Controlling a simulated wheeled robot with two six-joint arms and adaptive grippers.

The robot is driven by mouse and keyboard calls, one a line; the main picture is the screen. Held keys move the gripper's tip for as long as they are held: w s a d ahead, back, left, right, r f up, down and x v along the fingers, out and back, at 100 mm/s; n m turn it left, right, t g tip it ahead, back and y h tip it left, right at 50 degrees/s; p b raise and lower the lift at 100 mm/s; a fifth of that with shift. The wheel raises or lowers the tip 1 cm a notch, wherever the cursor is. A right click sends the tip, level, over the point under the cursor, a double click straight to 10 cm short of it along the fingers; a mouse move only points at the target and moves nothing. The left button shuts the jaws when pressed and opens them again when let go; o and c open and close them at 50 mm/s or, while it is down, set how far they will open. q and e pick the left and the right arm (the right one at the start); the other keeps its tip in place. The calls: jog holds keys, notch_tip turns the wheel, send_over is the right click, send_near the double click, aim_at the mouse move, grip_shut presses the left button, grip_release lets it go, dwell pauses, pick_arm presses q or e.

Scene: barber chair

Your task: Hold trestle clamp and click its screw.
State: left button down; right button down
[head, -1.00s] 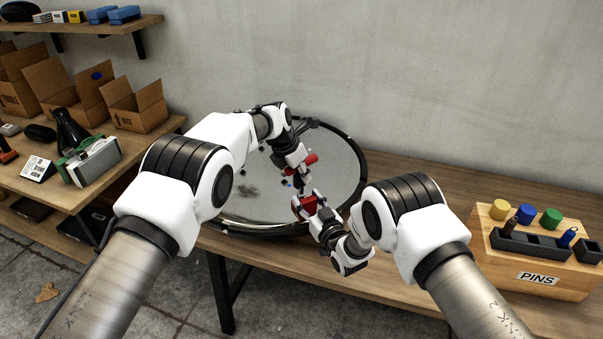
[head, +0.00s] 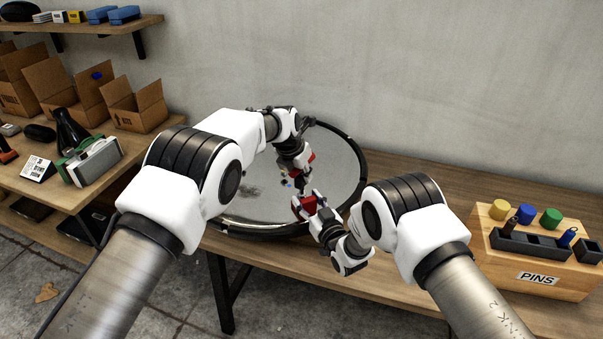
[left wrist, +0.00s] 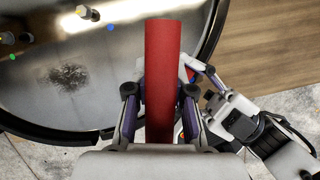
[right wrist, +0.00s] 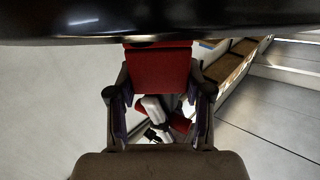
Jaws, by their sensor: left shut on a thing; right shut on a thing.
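My left gripper (head: 304,184) is shut on a red tool, whose long smooth red handle (left wrist: 163,70) runs between the fingers in the left wrist view. Its working end is hidden. My right gripper (head: 309,204) is shut on a red block (head: 302,209), which looks like the trestle clamp, at the front rim of the round dish. The block also shows between the fingers in the right wrist view (right wrist: 160,68). The left gripper is just above and behind the right one. The screw is not clearly visible, and I cannot tell whether the tool touches it.
The round dish with a black rim (head: 364,165) lies on the wooden table (head: 420,285), with small coloured parts in it. A wooden PINS box (head: 495,270) stands at the right. A side bench with open cartons (head: 140,103) is at the left.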

pick_arm(q)
jog(key=shift+d+r+n+y, duration=0.1)
jog(key=shift+n+y, duration=0.2)
jog(key=shift+n, duration=0.3)
pick_arm(e)
jog(key=shift+d, duration=0.1)
pick_arm(q)
jog(key=shift+r, duration=2.45)
pick_arm(e)
jog(key=shift+c, duration=1.9)
grip_release()
